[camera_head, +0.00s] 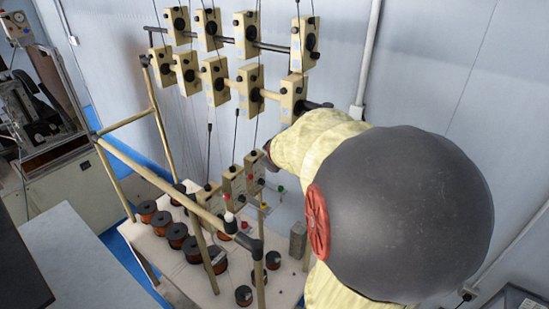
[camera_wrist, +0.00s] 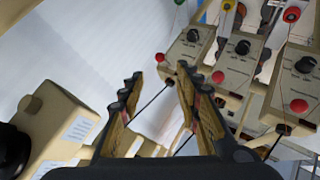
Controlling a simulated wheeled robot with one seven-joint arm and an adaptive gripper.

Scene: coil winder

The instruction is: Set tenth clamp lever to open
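Beige box units with black knobs hang in two rows on rails in the head view, an upper row (camera_head: 209,29) and a lower row (camera_head: 215,80). More beige units (camera_head: 231,184) stand lower, above the table. In the wrist view, several beige units show black knobs (camera_wrist: 242,47) and red buttons (camera_wrist: 217,77). I cannot tell which part is the tenth clamp lever. My gripper (camera_wrist: 156,82) is open and empty, its two fingers apart, with a thin dark line showing between them. In the head view my arm hides most of the gripper area.
A beige box (camera_wrist: 62,125) is close to the left of my gripper. Wire spools (camera_head: 177,234) stand on the white table (camera_head: 150,255). Frame posts (camera_head: 160,115) and thin vertical wires surround the units. A pale wall is behind. A machine (camera_head: 60,170) stands at far left.

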